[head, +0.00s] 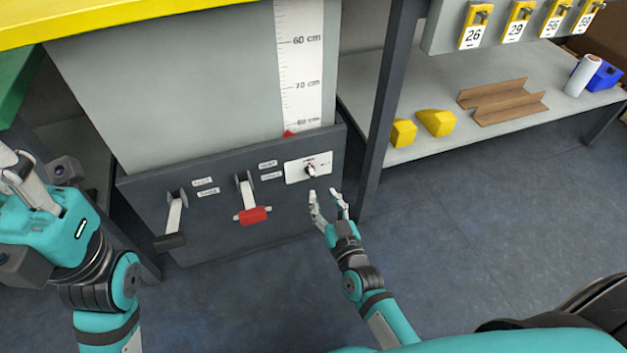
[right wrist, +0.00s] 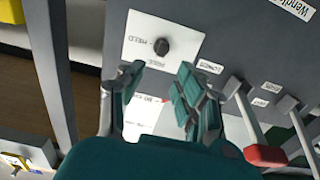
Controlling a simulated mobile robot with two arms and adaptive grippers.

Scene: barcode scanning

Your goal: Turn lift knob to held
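The lift knob (head: 310,170) is a small dark knob on a white plate (head: 294,176) at the right end of the dark control panel (head: 222,216). In the right wrist view the knob (right wrist: 162,47) sits on its plate (right wrist: 140,37), which carries the words HELD and FREE. My right gripper (head: 329,192) is open and empty, just below and to the right of the knob in the head view. In the right wrist view its fingertips (right wrist: 160,76) are apart, short of the knob. My left gripper (head: 14,160) is at the left edge, away from the panel, partly cut off.
A lever with a red handle (head: 253,215) and one with a black handle (head: 170,241) stick out from the panel left of the knob. A dark post (head: 378,130) stands right of the panel. A grey shelf (head: 425,85) holds yellow blocks (head: 436,122) and brown channels (head: 503,100).

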